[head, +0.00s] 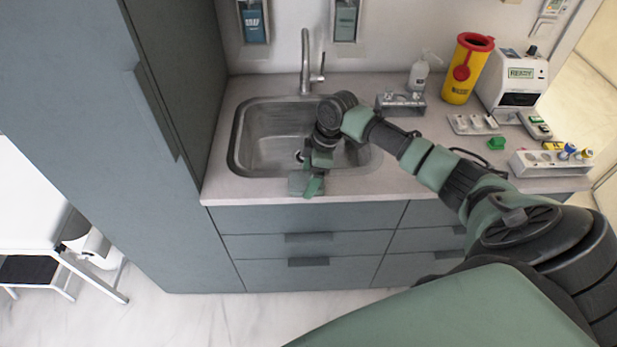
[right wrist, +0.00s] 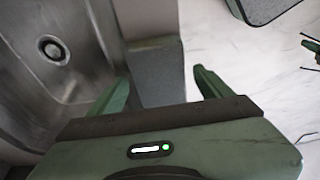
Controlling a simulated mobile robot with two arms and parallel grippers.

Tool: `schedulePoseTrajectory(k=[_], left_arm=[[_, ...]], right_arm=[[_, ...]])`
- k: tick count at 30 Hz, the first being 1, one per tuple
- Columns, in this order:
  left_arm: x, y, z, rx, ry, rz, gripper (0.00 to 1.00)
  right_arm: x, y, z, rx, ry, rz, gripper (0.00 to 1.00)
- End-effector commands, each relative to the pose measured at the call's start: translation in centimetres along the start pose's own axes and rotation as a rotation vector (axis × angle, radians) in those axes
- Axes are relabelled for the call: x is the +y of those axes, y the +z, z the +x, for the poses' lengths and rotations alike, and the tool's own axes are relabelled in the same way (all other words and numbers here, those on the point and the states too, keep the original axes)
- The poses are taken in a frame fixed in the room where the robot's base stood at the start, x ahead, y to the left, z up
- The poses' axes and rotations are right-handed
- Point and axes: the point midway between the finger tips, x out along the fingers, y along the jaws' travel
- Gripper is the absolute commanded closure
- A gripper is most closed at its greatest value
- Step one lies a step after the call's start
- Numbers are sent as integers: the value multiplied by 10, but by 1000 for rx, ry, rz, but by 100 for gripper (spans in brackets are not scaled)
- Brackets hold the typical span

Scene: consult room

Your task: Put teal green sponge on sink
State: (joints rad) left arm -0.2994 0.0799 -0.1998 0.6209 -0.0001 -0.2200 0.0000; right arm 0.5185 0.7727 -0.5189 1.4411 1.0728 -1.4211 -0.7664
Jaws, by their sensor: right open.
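The sink (head: 265,135) is a steel basin set in the counter, left of the middle in the head view. Its drain and wall also show at the left of the right wrist view (right wrist: 28,70). My right gripper (head: 309,190) is over the sink's front rim, by the counter's front edge. My left gripper is not in view.
A tap (head: 306,70) stands behind the sink. A soap bottle (head: 419,75), a yellow bin with red lid (head: 463,75), a white device (head: 512,85) and a white rack (head: 545,163) crowd the counter's right side. A tall cabinet (head: 90,120) borders the left.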

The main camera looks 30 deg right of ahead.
Motion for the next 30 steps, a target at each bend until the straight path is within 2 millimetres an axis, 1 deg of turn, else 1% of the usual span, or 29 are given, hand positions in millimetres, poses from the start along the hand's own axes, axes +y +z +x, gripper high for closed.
schedulePoseTrajectory(k=[5, 9, 12, 15, 18, 21, 30], left_arm=[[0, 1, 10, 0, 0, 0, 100], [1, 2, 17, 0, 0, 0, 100], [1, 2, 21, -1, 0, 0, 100], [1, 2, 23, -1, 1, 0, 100], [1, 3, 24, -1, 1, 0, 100], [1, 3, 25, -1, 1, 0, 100], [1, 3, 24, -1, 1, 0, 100]], right_arm=[[2, 1, -32, 0, 6, -1, 21], [2, 1, -63, 1, 6, -1, 21], [1, 1, -83, 1, 6, 0, 21], [1, 0, -98, 1, 4, 0, 21], [1, 0, -108, 1, 3, 0, 21], [0, 0, -113, 1, 1, 1, 21], [0, 0, -114, 1, 1, 1, 21]])
